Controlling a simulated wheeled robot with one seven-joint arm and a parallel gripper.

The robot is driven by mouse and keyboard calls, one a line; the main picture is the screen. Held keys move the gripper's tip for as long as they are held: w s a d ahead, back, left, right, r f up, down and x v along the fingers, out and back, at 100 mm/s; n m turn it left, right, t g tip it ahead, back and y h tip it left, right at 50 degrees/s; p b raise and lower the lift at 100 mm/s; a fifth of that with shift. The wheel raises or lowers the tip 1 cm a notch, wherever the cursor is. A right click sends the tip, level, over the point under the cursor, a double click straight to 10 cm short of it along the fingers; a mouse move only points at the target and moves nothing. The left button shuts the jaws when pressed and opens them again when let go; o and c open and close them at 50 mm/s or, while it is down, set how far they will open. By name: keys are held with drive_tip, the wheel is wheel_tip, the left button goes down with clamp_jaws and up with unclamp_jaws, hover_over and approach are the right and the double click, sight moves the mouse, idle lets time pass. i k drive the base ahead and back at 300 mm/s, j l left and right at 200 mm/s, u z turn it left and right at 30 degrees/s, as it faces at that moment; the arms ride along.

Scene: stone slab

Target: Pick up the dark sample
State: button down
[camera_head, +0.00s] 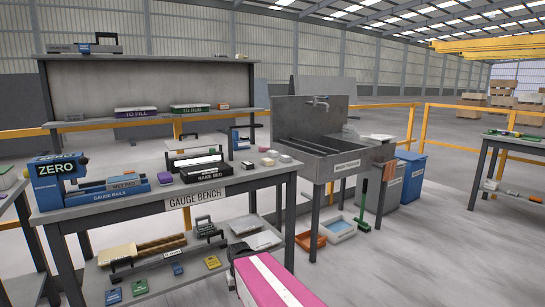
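Several small block-like samples sit at the right end of the gauge bench (228,184). One greyish block (267,162) is at the front of this group, and a pale block (285,159) is to its right. Another small block (247,165) is to the left. They are too small in this view for me to tell which one is the dark sample.
A shelf (160,118) rises behind. A sink (325,145) stands to the right. Open floor lies at the lower right.

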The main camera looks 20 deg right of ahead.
sight(248, 165)
drive_tip(key=i+l, duration=0.15)
drive_tip(key=l, duration=0.25)
drive_tip(key=i+l, duration=0.2)
drive_tip(key=l, duration=0.2)
drive_tip(key=i+l+z, duration=0.1)
drive_tip(key=l, duration=0.25)
